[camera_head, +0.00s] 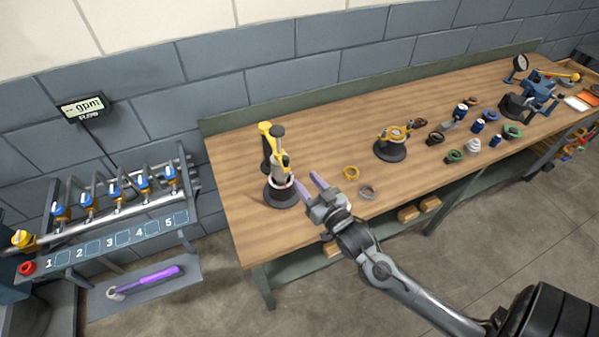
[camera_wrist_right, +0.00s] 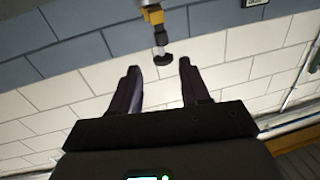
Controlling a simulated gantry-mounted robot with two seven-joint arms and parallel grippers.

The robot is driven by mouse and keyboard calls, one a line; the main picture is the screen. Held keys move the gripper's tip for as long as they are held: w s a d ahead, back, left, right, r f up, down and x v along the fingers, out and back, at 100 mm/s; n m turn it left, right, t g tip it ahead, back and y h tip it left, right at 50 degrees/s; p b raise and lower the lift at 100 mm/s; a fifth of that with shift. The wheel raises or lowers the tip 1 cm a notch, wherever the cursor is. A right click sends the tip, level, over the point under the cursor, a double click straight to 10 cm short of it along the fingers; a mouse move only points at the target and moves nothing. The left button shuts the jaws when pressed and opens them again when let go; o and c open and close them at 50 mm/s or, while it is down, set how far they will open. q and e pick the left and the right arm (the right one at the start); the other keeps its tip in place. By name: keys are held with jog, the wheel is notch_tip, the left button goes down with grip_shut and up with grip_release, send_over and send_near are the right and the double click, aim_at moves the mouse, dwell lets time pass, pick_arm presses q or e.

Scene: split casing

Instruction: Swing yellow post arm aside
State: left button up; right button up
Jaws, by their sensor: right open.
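The yellow post stand (camera_head: 283,166) is upright near the left end of the workbench, on a round black base (camera_head: 281,194) with a pale ring above it. A yellow and black arm piece (camera_head: 265,130) shows at its top. My right gripper (camera_head: 311,183) is open and empty, just right of the stand's lower part and apart from it. In the right wrist view, a yellow and black part with a silver stem and dark disc end (camera_wrist_right: 161,45) shows beyond my open fingers (camera_wrist_right: 159,70). My left gripper is not in view.
A yellow fixture on a black disc (camera_head: 390,150) and several small parts stand farther right. A valve rack (camera_head: 110,205) stands left of the bench. The bench's front left is clear.

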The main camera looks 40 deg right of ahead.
aim_at(288, 162)
jog(key=w, duration=0.3)
jog(key=w+d, duration=0.1)
jog(key=w, duration=0.3)
jog(key=w+d, duration=0.1)
jog(key=w, duration=0.3)
jog(key=shift+w+f, duration=0.15)
jog(key=shift+f, duration=0.2)
jog(key=shift+c, duration=0.3)
grip_shut()
